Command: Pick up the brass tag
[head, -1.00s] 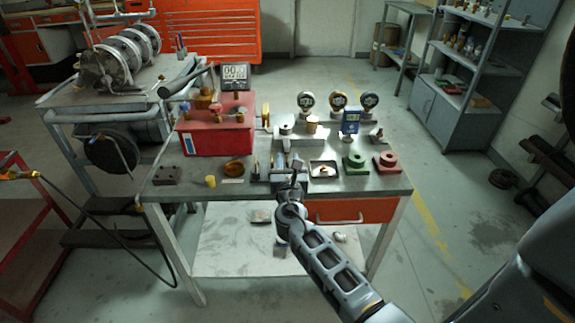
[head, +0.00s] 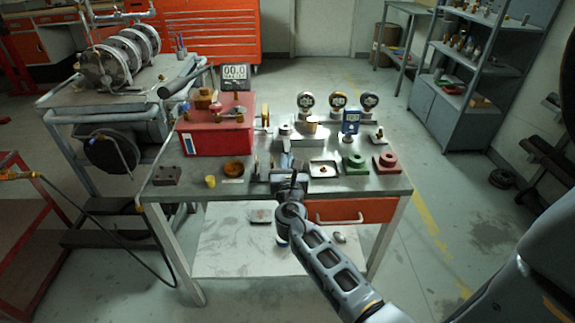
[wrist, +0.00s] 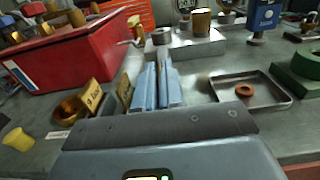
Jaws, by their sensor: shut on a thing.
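Two brass-coloured tags with dark lettering stand upright and tilted on the bench, a near one (wrist: 90,97) and a farther one (wrist: 124,90), just left of my fingers in the wrist view. My gripper (wrist: 163,78) points down the bench with its two blue-grey fingers close together. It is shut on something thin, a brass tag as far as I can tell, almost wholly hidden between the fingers. In the head view my gripper (head: 292,178) is at the bench's front edge, and the tags beside it are too small to read.
A red box (head: 216,130) stands at the left, with a yellow cup (head: 210,181) and a brown bowl (head: 233,169) in front. A metal tray (wrist: 272,98) holding an orange-brown ring (wrist: 244,90) is right of my fingers. Green (head: 355,163) and red (head: 386,162) blocks stand farther right.

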